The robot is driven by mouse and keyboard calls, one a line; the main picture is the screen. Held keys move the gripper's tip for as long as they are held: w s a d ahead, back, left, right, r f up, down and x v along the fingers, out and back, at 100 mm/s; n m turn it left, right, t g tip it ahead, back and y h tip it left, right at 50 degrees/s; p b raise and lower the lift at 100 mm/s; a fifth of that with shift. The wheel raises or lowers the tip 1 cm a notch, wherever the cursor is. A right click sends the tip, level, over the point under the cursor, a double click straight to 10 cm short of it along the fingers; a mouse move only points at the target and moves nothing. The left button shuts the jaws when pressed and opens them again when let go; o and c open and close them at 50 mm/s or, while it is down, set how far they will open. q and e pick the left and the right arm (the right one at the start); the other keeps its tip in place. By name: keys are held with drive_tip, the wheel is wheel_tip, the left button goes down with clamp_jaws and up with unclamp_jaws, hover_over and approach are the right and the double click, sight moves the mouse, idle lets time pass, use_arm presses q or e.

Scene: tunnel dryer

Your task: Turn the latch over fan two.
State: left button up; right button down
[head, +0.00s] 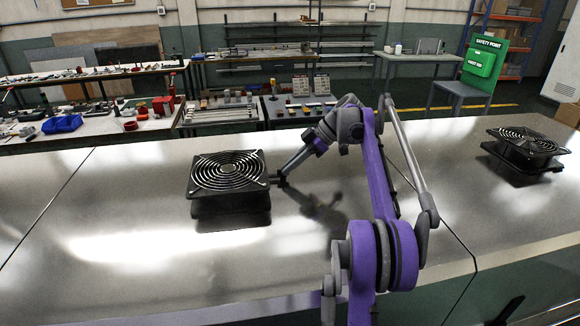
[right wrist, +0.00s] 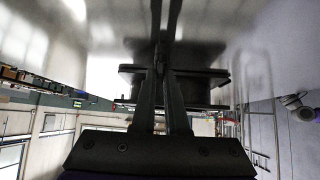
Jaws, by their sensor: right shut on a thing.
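Two square black fans with round wire guards sit on the steel dryer top. One fan (head: 228,172) is left of centre; the other fan (head: 526,143) is at the far right. No number shows on either. My right gripper (head: 277,181) is low at the right side of the left-of-centre fan. In the right wrist view its two dark fingers (right wrist: 160,68) are close together, shut on a small dark part at the fan's edge, which I take for the latch. The fingers mostly hide it, and its angle cannot be told. My left gripper is not in view.
The steel top (head: 130,200) is clear around the fans, with seams and bright reflections. Behind it stand benches with tools, a blue bin (head: 62,124) and a green safety board (head: 482,62). My right arm crosses the top between the fans.

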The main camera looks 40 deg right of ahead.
drive_tip(key=shift+w+n+g+y, duration=0.1)
drive_tip(key=shift+n+g+y, duration=0.25)
drive_tip(key=shift+n, duration=0.25)
drive_tip(key=c, duration=0.9)
unclamp_jaws()
drive_tip(key=shift+c, duration=0.2)
drive_tip(key=shift+r, duration=0.15)
